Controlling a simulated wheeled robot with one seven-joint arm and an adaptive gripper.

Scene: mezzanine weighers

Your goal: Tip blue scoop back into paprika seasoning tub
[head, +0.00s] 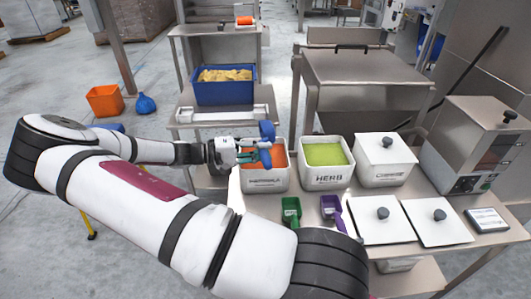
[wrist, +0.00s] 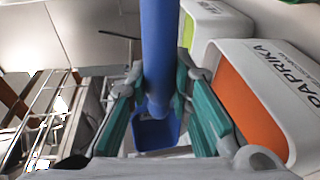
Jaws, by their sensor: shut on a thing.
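The paprika tub (head: 262,184) is white with orange-red powder inside, on the steel bench. In the wrist view the tub (wrist: 280,85) is at the right, its label reading PAPRIKA and its powder showing orange. My gripper (head: 256,154) is over the tub's back left part, its green fingers shut on the blue scoop (head: 267,131). In the wrist view the scoop's handle (wrist: 158,50) runs between the fingers, and its square bowl shows beyond, beside the tub in the picture. No powder is visible in the bowl. My gripper hides part of the tub.
A white HERB tub (head: 326,180) with green contents and a lidded white tub (head: 386,175) stand to the right. A green scoop (head: 291,211), a purple scoop (head: 332,208) and two white lids (head: 378,228) (head: 440,230) lie in front. A blue bin (head: 224,95) stands behind.

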